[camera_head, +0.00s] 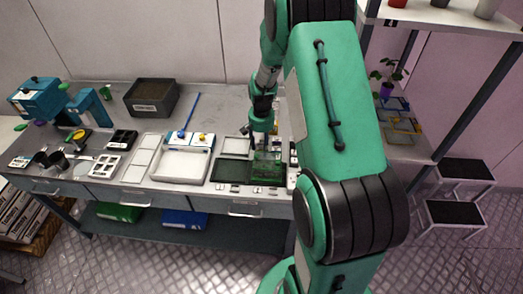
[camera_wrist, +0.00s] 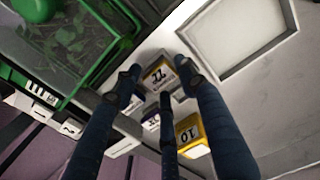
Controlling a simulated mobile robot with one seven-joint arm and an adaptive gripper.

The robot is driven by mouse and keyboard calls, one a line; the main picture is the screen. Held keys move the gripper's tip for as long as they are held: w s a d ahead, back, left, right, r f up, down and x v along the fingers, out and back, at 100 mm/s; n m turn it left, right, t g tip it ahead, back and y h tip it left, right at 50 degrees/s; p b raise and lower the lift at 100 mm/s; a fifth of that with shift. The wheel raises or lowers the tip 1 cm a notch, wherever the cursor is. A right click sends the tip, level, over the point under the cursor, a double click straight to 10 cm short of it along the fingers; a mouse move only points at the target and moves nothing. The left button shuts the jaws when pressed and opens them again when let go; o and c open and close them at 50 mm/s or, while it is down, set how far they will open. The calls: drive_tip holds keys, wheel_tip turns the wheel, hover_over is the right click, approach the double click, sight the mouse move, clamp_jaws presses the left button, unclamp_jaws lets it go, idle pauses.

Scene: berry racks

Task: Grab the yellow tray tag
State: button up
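My gripper (camera_head: 262,142) reaches down at the right part of the bench, by the green tray (camera_head: 266,168). In the wrist view my gripper (camera_wrist: 160,82) has its dark fingers spread apart, with nothing visibly clasped. A yellow-edged tag (camera_wrist: 158,75) with a black mark lies between and beyond the fingertips; I cannot tell whether they touch it. A second yellow tag (camera_wrist: 188,132) marked 10 lies lower right, beside the lower finger. A purple-edged tag (camera_wrist: 151,122) is partly hidden behind that finger. In the head view the tags are too small to tell apart.
The green tray (camera_wrist: 88,75) with leaves is close on the left in the wrist view. A pale framed tray (camera_wrist: 240,35) lies upper right. White tags (camera_wrist: 70,129) line the lower left. A white tray (camera_head: 181,165) and a dark bin (camera_head: 150,107) stand farther left on the bench.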

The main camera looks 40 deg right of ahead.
sight(261, 148)
drive_tip(key=c, duration=0.4)
drive_tip(key=shift+c, duration=0.2)
drive_tip(key=shift+r, duration=0.1)
wheel_tip(261, 148, up, 10)
drive_tip(key=p, duration=0.1)
drive_tip(key=shift+p, duration=0.3)
idle(0.4)
